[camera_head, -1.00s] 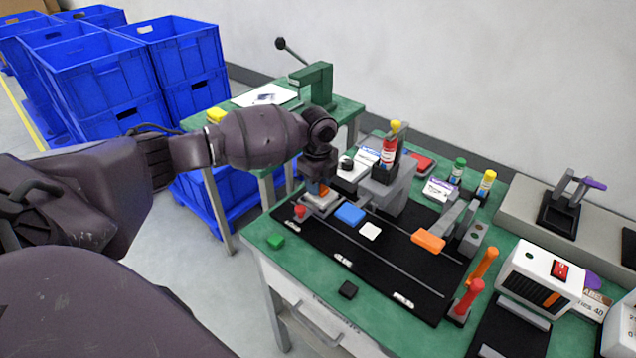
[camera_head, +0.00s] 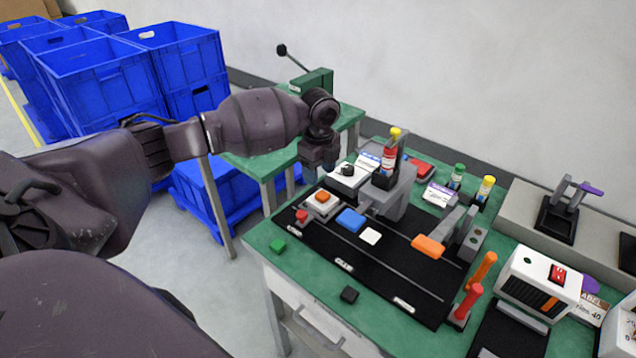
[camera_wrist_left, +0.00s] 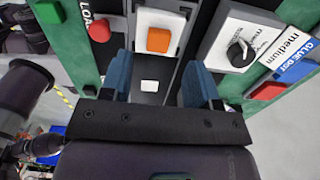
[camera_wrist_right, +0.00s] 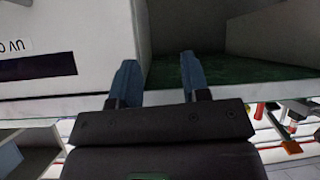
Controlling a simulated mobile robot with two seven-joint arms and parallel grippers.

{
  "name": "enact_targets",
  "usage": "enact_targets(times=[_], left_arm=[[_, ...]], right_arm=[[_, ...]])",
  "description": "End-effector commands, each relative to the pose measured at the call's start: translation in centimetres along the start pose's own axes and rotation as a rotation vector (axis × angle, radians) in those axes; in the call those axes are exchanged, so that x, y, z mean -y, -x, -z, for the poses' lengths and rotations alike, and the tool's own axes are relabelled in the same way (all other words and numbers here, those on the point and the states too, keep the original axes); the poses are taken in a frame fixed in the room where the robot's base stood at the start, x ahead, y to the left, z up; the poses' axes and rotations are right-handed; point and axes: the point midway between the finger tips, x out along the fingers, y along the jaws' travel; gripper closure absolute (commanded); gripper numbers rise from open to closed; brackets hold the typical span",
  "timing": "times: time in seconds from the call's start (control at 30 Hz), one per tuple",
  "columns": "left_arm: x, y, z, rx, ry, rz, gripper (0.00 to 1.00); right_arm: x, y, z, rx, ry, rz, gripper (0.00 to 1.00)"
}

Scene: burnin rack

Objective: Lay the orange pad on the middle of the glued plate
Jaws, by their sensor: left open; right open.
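The orange pad (camera_head: 322,196) lies on the white plate (camera_head: 322,207) in the load station at the left end of the black mat. It looks near the plate's middle, with a white border around it. The left wrist view also shows the pad (camera_wrist_left: 158,41) on the plate (camera_wrist_left: 178,28). My left gripper (camera_head: 319,167) is above the plate, open and apart from the pad; its blue fingers (camera_wrist_left: 157,78) are empty. Whether glue lies under the pad is hidden. My right gripper (camera_wrist_right: 158,72) is open and empty beside a white box marked "UV".
A red button (camera_head: 302,216) stands beside the load station. A blue block (camera_head: 350,220), a white square (camera_head: 371,235) and an orange block (camera_head: 428,246) are on the mat. The glue dispenser with its red bottle (camera_head: 389,158) stands close behind the plate.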

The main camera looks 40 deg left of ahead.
Motion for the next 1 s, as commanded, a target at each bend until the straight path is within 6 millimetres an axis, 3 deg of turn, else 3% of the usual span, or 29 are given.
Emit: enact_targets(times=[0.03, 0.2, 0.4, 1.0], left_arm=[[0.0, 1.3, -0.1, 0.001, 0.000, 0.004, 0.44], [0.0, 4.0, 0.0, 0.000, -0.001, 0.003, 0.44], [0.0, 5.7, 0.0, 0.000, 0.000, 0.001, 0.44], [0.0, 6.0, 0.0, 0.000, 0.000, -0.001, 0.44]], right_arm=[[0.0, 0.2, 0.2, -0.001, -0.003, -0.001, 0.57], [0.0, 0.3, -0.3, 0.010, -0.006, -0.003, 0.57], [-0.1, 0.5, -0.4, 0.013, -0.005, -0.003, 0.57], [-0.3, 0.6, -0.3, 0.009, 0.003, -0.003, 0.57]])
